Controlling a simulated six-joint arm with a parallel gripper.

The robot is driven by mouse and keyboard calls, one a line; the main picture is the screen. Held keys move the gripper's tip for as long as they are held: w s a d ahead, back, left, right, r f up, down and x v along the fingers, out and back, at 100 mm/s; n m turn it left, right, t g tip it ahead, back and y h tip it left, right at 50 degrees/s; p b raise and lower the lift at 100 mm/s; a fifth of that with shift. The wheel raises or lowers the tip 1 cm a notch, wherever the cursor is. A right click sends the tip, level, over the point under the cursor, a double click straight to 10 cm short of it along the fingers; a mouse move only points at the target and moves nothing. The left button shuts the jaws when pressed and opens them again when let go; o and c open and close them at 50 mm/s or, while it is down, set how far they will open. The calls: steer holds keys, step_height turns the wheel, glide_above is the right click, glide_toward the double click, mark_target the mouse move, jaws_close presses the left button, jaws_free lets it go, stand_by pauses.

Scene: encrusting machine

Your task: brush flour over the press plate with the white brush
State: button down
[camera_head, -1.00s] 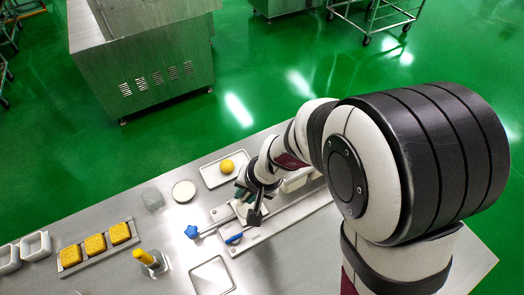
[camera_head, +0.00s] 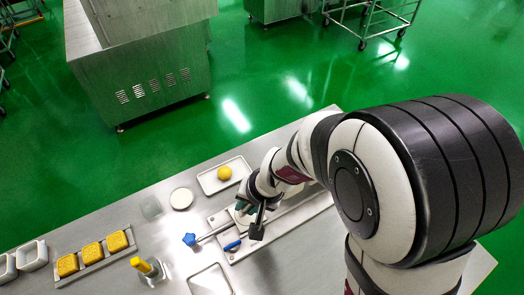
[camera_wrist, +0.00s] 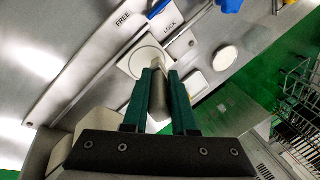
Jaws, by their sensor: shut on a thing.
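The brush end points at the press plate (camera_wrist: 137,62), a pale plate with a round ring. The fingers hide part of the plate, and I cannot tell whether the bristles touch it. In the head view my gripper (camera_head: 244,208) is over the press at the right of the blue star knob (camera_head: 190,239). My wrist hides most of the plate there, and the brush cannot be made out.
A blue lever (camera_head: 232,245) lies on the press base by the FREE and LOCK marks. A tray (camera_head: 205,185) with a yellow ball (camera_head: 224,173) and a round white dish (camera_head: 181,198) stand behind. Yellow blocks (camera_head: 93,251) and a yellow-topped container (camera_head: 143,267) are at left.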

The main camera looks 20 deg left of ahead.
steer(key=shift+w+a, duration=0.85)
steer(key=shift+a, duration=0.05)
steer(key=shift+s+a+f, duration=0.1)
steer(key=shift+f, duration=0.25)
steer(key=shift+r, duration=3.65)
